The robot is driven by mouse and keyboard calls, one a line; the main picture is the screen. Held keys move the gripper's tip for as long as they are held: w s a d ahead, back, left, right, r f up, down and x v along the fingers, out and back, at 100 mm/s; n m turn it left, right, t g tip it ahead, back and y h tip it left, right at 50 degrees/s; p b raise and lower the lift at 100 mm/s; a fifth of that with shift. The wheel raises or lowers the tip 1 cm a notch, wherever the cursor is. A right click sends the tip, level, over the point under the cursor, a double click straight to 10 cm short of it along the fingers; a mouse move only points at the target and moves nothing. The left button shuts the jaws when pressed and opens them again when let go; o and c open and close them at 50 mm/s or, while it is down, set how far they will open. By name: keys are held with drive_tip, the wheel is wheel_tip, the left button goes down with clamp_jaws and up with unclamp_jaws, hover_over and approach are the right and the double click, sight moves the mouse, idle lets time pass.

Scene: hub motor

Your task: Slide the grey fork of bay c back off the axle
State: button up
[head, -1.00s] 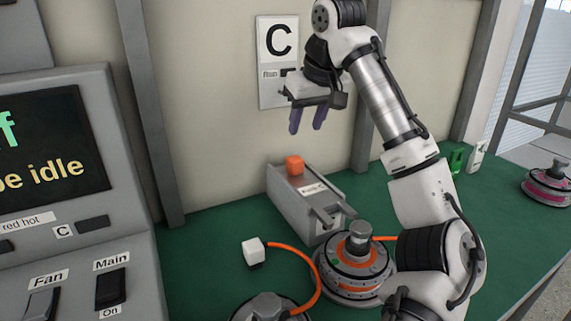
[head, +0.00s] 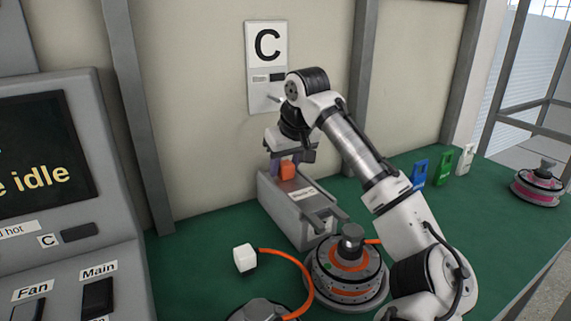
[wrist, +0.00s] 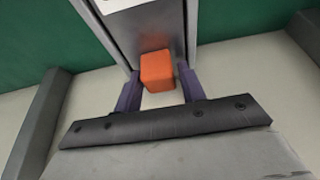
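The grey fork (head: 326,217) sticks out of the front of the grey bay c housing (head: 293,222), close to the axle (head: 353,241) of the orange-banded hub motor (head: 346,274). I cannot tell whether its prongs reach around the axle. An orange block-shaped knob (head: 288,170) stands at the rear of the housing and also shows in the wrist view (wrist: 157,70). My gripper (head: 285,172) points down there. Its purple fingers stand on either side of the knob, open, with narrow gaps in the wrist view (wrist: 159,90). The fork is out of the wrist view.
An orange cable with a white plug (head: 245,258) lies left of the motor. A control console (head: 60,220) stands at the left. Blue, green and white tags (head: 443,168) stand at the back right, and a pink-banded hub (head: 538,187) at the far right. The wall is close behind the housing.

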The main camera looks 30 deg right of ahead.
clamp_jaws()
drive_tip(key=shift+w+r+p, duration=0.25)
drive_tip(key=shift+w+p, duration=0.25)
drive_tip(key=shift+p, duration=0.2)
drive_tip(key=shift+w+d+f+p, duration=0.1)
drive_tip(key=shift+w+f+p, duration=0.05)
drive_tip(key=shift+w+p, duration=0.85)
drive_tip(key=shift+w, duration=0.15)
drive_tip(key=shift+c, duration=0.9)
unclamp_jaws()
drive_tip(key=shift+o, duration=0.9)
drive_tip(key=shift+w+f, duration=0.1)
